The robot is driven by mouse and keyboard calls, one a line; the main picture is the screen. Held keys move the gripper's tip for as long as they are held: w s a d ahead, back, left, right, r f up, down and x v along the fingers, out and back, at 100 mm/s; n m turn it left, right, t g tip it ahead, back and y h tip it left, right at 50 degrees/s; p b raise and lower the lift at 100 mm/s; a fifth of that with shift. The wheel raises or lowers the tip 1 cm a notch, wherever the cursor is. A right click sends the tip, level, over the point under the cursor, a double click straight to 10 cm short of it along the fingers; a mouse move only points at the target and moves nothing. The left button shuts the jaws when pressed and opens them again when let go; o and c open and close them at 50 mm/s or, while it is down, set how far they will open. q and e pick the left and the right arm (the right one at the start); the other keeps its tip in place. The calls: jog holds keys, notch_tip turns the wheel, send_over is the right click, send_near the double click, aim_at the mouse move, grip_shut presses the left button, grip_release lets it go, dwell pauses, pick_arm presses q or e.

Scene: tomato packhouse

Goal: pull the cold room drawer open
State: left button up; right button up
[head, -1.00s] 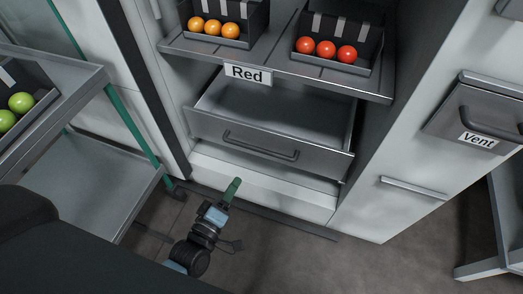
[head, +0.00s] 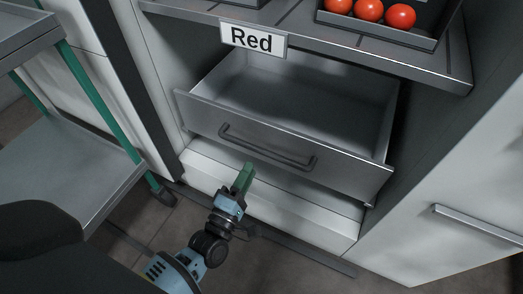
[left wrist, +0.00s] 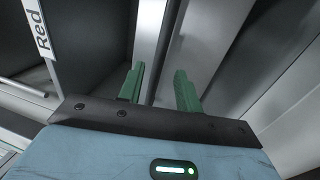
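The cold room drawer (head: 350,160) is a grey metal drawer, standing partly out below the shelf labelled Red; its inside looks empty. Its dark bar handle (head: 268,150) runs across the front. My left gripper (head: 246,170), with green fingers, is just below the handle in the head view, in front of the drawer's lower part, and looks apart from the handle. In the left wrist view the two fingers (left wrist: 158,88) are spread with nothing held between them. A pale vertical strip shows beyond them. My right gripper is not in view.
The Red label (head: 252,39) hangs on the shelf edge above the drawer, with a tray of red tomatoes (head: 369,10) on that shelf. A grey cart with green posts (head: 97,95) stands close on the left. White cabinet fronts (head: 450,190) are on the right.

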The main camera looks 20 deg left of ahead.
aim_at(260, 149)
pick_arm(q)
jog(key=shift+w+d+r+b, duration=0.1)
jog(key=shift+w+r+b, duration=0.2)
jog(key=shift+w, duration=0.95)
jog(key=shift+w+r+b, duration=0.2)
jog(key=shift+w+b, duration=0.25)
jog(key=shift+w, duration=0.85)
jog(key=shift+w+d+r+b, duration=0.1)
jog(key=shift+w+r+b, duration=0.2)
jog(key=shift+w, duration=0.95)
jog(key=c, duration=0.6)
grip_shut()
